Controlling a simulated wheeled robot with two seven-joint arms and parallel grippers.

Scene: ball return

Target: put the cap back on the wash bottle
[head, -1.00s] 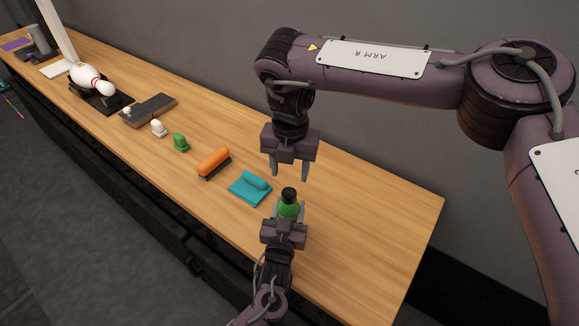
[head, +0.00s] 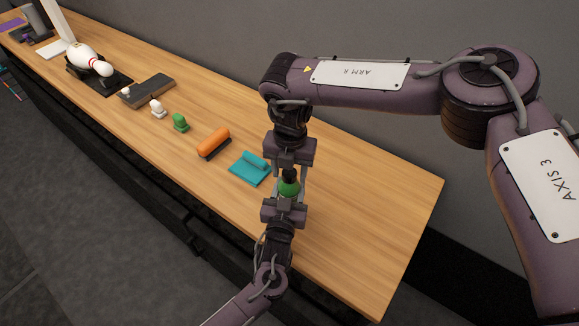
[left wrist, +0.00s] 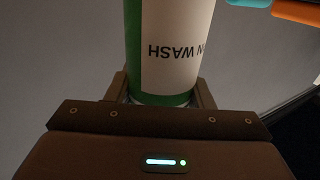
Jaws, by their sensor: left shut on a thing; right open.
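The wash bottle (head: 289,188) is green with a black top (head: 290,175) and stands upright in my left gripper (head: 287,198). In the left wrist view its green and white side (left wrist: 172,45) with the lettering "WASH" sits between the fingers. My left gripper is shut on the bottle, which is held up over the table. My right gripper (head: 290,168) is open and points down from above, its fingers on either side of the black top. I cannot tell whether the black part is a cap or the bare neck, or whether the fingers touch it.
On the wooden table (head: 345,215) lie a folded teal cloth (head: 250,168), an orange-handled brush (head: 213,143), a small green piece (head: 180,122) and a small white piece (head: 157,108). The table's right end is clear.

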